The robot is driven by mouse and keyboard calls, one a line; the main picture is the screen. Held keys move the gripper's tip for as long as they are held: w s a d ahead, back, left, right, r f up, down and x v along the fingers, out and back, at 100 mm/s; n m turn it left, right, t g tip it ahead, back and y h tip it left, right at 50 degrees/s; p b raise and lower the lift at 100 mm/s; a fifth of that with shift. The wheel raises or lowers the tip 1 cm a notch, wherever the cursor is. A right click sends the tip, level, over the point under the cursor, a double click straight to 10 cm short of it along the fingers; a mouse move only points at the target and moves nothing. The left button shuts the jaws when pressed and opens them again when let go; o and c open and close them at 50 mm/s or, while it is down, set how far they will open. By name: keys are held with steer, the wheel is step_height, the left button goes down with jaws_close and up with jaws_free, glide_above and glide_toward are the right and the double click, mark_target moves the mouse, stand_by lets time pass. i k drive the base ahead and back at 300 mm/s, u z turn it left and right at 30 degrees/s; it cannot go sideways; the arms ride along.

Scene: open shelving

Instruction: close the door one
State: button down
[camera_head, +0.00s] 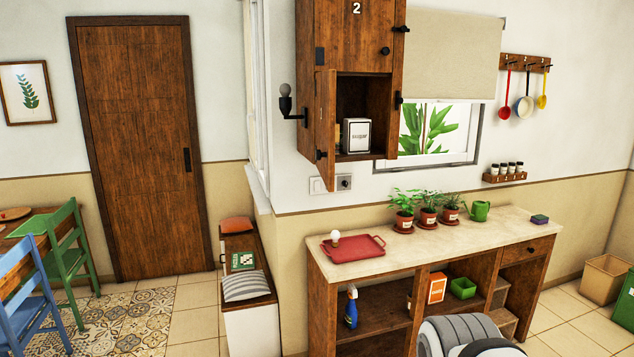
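A tall wooden wall cabinet (350,45) hangs beside the window. Its upper door is shut and marked "2". Below it, a compartment (378,105) stands open, with a white box labelled "sugar" (356,135) inside. A narrow wooden door (326,120) stands swung out at the compartment's left side, seen nearly edge-on, with a dark knob near its lower end. No number "1" shows on the side I see, so I cannot confirm that it is door one. My gripper is not in view.
A counter (440,240) stands below, bearing a red tray (352,247) with a bulb and several potted plants. A wall lamp (290,105) is left of the cabinet. A bench (245,270) stands left of the counter. Tiled floor is clear near the brown room door (140,150).

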mark_target(325, 82)
steer(key=u, duration=0.05)
steer(key=i, duration=0.9)
